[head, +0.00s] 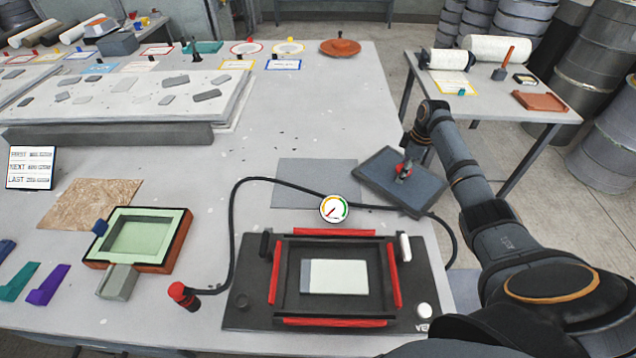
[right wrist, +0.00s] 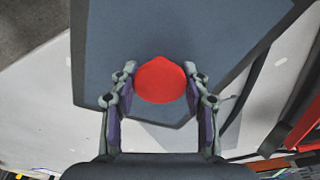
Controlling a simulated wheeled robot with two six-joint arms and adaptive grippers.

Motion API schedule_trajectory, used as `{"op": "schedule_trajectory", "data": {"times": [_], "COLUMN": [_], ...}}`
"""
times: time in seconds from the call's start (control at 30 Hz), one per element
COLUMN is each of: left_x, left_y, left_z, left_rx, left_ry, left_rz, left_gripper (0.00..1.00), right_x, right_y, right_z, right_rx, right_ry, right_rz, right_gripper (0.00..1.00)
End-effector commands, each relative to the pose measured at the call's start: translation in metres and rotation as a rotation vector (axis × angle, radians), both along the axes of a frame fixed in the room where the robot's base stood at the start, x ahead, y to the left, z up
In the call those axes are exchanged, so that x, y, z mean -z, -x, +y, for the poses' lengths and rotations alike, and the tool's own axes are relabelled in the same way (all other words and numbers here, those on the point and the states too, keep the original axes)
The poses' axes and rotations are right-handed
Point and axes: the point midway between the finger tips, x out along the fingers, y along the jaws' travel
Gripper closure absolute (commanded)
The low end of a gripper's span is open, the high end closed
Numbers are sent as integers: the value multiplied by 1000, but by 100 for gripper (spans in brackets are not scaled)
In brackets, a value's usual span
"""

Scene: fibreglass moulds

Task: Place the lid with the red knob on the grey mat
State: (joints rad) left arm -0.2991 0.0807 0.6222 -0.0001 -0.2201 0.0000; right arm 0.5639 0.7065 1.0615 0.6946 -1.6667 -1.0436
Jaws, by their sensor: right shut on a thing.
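The lid is a dark blue-grey rectangular plate (head: 385,188) with a red knob (head: 401,168). My right gripper (head: 403,172) is shut on the knob. The lid sits at an angle at the right edge of the table, and its left corner overlaps the right part of the grey mat (head: 300,180) in the head view. I cannot tell exactly how high it is above the table. In the right wrist view the two fingers sit either side of the red knob (right wrist: 160,80), with the lid (right wrist: 200,40) behind. My left gripper is not in view.
A black frame with red bars (head: 334,322) lies in front of the mat. A round gauge (head: 333,208) and a black hose (head: 233,215) lie near the mat's front edge. A green-lined mould (head: 147,235) is at left. A side table (head: 500,107) stands beyond a gap at right.

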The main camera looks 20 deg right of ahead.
Motion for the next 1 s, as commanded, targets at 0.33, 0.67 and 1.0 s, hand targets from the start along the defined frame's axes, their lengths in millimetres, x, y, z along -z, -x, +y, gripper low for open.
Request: {"op": "schedule_trajectory", "data": {"times": [0.33,0.67,1.0], "left_x": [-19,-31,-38], "left_y": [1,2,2], "left_z": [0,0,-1], "left_rx": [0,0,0], "left_ry": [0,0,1], "left_rz": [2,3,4], "left_gripper": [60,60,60], "right_x": [-6,-3,-4], "right_y": [-28,-58,-73], "right_z": [58,119,151], "right_rx": [-5,-1,-2], "right_ry": [-6,-1,-5], "right_rz": [-4,-3,-4], "right_gripper": [100,100,100]}}
